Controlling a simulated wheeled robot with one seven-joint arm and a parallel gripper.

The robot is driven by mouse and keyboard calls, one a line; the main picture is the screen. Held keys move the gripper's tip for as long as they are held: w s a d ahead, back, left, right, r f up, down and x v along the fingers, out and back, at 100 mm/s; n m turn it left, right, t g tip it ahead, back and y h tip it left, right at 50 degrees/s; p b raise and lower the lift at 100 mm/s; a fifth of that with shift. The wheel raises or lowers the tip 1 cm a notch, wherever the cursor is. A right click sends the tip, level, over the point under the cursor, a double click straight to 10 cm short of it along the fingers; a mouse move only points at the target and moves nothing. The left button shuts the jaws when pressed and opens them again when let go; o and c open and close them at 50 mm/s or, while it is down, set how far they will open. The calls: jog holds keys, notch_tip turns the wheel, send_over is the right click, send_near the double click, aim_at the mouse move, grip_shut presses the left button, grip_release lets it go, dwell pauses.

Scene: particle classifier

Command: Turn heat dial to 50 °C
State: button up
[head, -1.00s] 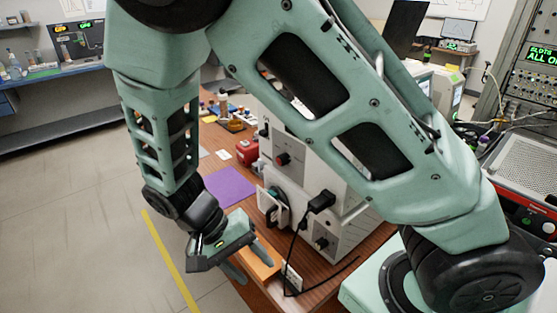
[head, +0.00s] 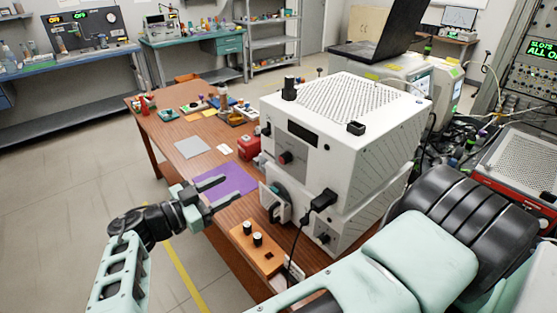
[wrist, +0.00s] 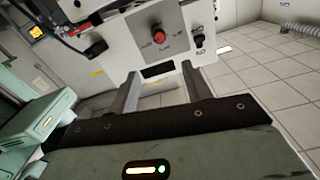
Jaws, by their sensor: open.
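My gripper (head: 228,190) is open and empty above the purple mat (head: 238,174), left of the machine and apart from the knob. In the wrist view, the fingers of my gripper (wrist: 161,68) point toward the panel, one on each side of the display. The dial's setting cannot be read.
A black plug (head: 322,200) and cable stick out from the machine's front. A red object (head: 248,148) stands left of the machine. Small items stand farther back. Floor left of the table is clear.

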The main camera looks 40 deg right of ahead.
aim_at(282, 160)
jog(key=d+p, duration=0.3)
jog(key=d, duration=0.4)
jog(key=d+p, duration=0.4)
jog(key=d, duration=0.4)
jog(key=shift+w+d+r+p, duration=0.15)
jog(key=shift+d+p, duration=0.1)
jog(key=shift+p, duration=0.05)
jog(key=shift+d+p, duration=0.3)
jog(key=shift+d, duration=0.5)
jog(key=shift+f, duration=0.2)
jog(key=c, duration=1)
